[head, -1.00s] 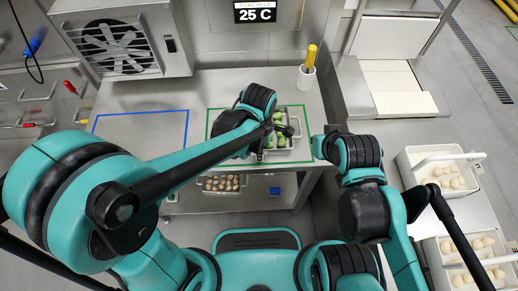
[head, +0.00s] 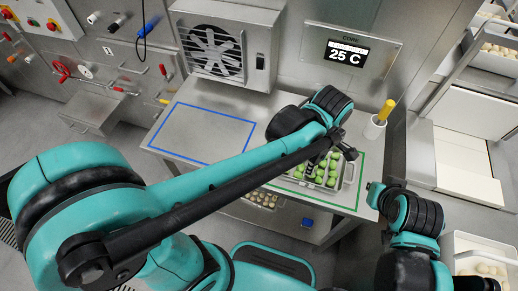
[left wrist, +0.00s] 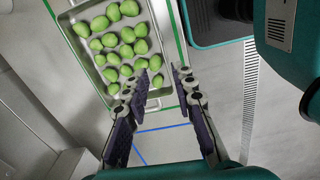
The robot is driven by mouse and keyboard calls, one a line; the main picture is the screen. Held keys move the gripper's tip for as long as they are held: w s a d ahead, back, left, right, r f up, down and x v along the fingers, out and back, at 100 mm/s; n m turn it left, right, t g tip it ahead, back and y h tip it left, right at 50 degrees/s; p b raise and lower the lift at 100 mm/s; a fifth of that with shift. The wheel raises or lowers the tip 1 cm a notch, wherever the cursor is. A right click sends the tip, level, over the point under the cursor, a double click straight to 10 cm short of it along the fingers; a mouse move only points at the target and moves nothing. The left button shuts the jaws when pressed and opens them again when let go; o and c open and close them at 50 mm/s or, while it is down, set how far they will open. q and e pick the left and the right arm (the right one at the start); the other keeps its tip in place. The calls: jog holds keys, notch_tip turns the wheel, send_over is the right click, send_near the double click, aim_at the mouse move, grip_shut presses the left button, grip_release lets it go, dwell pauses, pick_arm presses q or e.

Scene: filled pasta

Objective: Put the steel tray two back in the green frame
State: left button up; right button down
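The steel tray (head: 349,181) holds rows of green pasta and sits within the green frame (head: 377,180) on the steel table. It also shows in the left wrist view (left wrist: 79,70), with green tape running just beside its rim. My left gripper (left wrist: 163,76) is open, its two fingers apart above the tray's edge near one corner. I see nothing held between the fingers; contact with the rim cannot be told. In the head view the left forearm and gripper (head: 314,168) cover part of the tray. My right gripper is out of view.
The blue frame (head: 165,149) on the table's left is empty. A tray of pale pieces (head: 262,199) and a blue block (head: 307,222) are on the lower shelf. A white cup with a yellow handle (head: 375,127) stands at the back right. A white bin (head: 470,247) is at right.

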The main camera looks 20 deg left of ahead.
pick_arm(q)
jog(key=s+a+r+m+t, duration=0.1)
jog(key=s+a+m+t, duration=0.1)
jog(key=a+m, duration=0.6)
jog(key=s+a+r+m+t, duration=0.1)
jog(key=a+m+t, duration=0.3)
jog(key=a+m, duration=0.5)
jog(key=shift+s+a+r+t, duration=0.35)
jog(key=shift+a+r, duration=0.2)
jog(key=shift+a, duration=0.5)
jog(key=shift+f, duration=0.1)
jog(key=shift+f+b, duration=0.45)
jog(key=shift+b, duration=0.1)
